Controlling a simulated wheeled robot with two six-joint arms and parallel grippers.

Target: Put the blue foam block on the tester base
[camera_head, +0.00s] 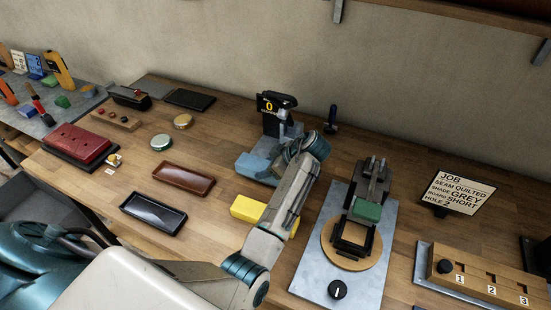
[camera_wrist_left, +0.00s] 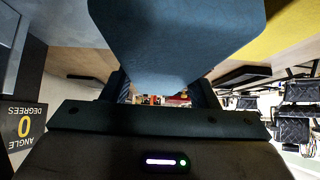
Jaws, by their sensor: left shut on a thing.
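The blue foam block (camera_wrist_left: 175,40) fills the upper middle of the left wrist view, between my gripper's fingers. My left gripper (camera_head: 284,160) is shut on it beside the tester, its fingers largely hidden by my wrist in the head view. In the head view the block (camera_head: 256,168) shows as a blue shape low at the tester's foot. The tester has a black angle display (camera_head: 268,103) reading 0, also upside down in the left wrist view (camera_wrist_left: 22,128). Its grey-blue base (camera_wrist_left: 12,25) lies beside the block. I cannot tell whether they touch. My right gripper is not in view.
A yellow block (camera_head: 247,208) lies just in front of the tester. A brown tray (camera_head: 184,179) and a black tray (camera_head: 153,213) lie to the left. A grey plate (camera_head: 312,268) with a black fixture stands right. Bare wood lies between trays and tester.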

